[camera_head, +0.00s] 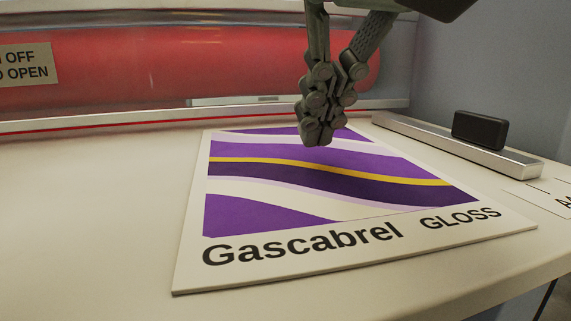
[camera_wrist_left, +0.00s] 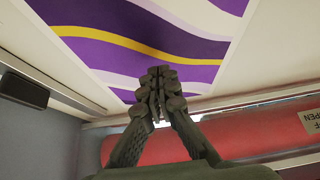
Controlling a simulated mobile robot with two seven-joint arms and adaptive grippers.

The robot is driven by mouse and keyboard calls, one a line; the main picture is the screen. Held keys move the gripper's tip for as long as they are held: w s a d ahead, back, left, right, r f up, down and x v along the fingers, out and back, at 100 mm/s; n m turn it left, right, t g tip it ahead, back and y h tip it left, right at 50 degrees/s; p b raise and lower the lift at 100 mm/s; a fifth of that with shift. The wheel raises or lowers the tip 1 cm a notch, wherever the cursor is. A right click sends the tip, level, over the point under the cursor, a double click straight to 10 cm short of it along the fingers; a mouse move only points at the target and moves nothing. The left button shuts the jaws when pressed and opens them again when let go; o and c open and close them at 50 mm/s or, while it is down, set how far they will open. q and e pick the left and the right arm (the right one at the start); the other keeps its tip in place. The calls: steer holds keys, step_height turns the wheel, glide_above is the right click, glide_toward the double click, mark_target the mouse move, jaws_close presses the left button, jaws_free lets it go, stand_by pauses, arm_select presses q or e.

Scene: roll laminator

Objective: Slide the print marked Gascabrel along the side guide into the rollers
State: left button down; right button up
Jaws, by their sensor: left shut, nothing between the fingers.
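The print marked Gascabrel (camera_head: 325,190) lies flat on the pale feed table, its purple, white and yellow waves showing and its lettering nearest me. Its far edge is close to the red roller (camera_head: 200,70). The side guide (camera_head: 450,147), a metal bar with a black block on it, runs along the right; a gap of bare table separates it from the print. My left gripper (camera_head: 316,140) is shut and empty over the far part of the print; whether it touches is unclear. In the left wrist view the fingertips (camera_wrist_left: 158,72) overlap the purple print (camera_wrist_left: 120,45). My right gripper is out of view.
A beige label (camera_head: 27,64) with partly cut-off words is on the cover at left. A white card (camera_head: 545,195) shows at the right edge. The feed table (camera_head: 90,200) is bare left of the print. The table's rounded front edge is at lower right.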

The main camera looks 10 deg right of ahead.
mark_target(351, 159)
arm_select(q)
steer(key=shift+f, duration=0.1)
steer(key=shift+f, duration=0.1)
stand_by(0.5)
steer(key=shift+f+b, duration=0.5)
steer(key=shift+f, duration=0.25)
stand_by(0.7)
steer(key=shift+d+p, duration=0.4)
steer(key=shift+p, duration=0.2)
steer(key=shift+d+p, duration=0.75)
steer(key=shift+d, duration=0.55)
steer(key=shift+d+f, duration=0.1)
steer(key=shift+d, duration=0.2)
